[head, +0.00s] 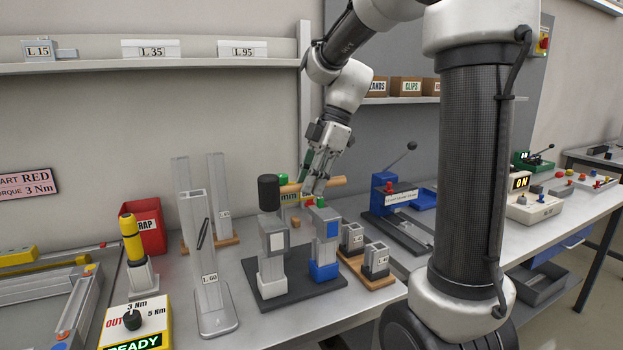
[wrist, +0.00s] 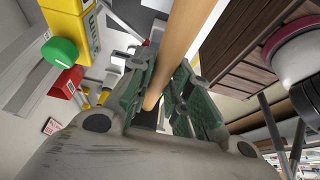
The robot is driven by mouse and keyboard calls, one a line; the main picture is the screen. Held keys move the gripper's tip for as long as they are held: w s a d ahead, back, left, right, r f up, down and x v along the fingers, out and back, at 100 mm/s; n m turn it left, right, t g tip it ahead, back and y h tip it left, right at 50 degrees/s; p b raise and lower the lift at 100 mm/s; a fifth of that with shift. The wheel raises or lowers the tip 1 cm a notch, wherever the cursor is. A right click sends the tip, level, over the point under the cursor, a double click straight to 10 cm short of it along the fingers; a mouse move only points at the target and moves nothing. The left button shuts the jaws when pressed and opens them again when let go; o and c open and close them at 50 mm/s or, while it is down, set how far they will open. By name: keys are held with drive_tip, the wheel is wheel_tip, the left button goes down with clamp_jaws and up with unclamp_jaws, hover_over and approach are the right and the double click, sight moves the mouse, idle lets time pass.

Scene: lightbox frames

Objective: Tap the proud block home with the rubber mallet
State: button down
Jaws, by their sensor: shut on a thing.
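The mallet has a black head (head: 268,193) and a pale wooden handle (head: 292,187). My gripper (head: 316,188) is shut on this handle, right of the head in the head view. In the wrist view the handle (wrist: 186,40) passes between the green finger pads (wrist: 158,100). The black head is upright above a grey post (head: 273,241) with a white label and white foot; I cannot tell whether they touch. A second grey post (head: 325,236) with a blue label and blue foot stands to its right, below my gripper. Both stand on a dark plate (head: 297,290). I cannot tell which block is proud.
A tall grey L 60 post (head: 207,270) stands left of the plate. A wooden rack with short grey posts (head: 376,259) is close on its right. A red bin (head: 149,228) and a yellow-handled tool (head: 132,238) stand further left. A blue lever press (head: 391,197) is behind right.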

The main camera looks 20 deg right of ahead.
wheel_tip(320, 180, down, 5)
drive_tip(key=shift+r, duration=2.6)
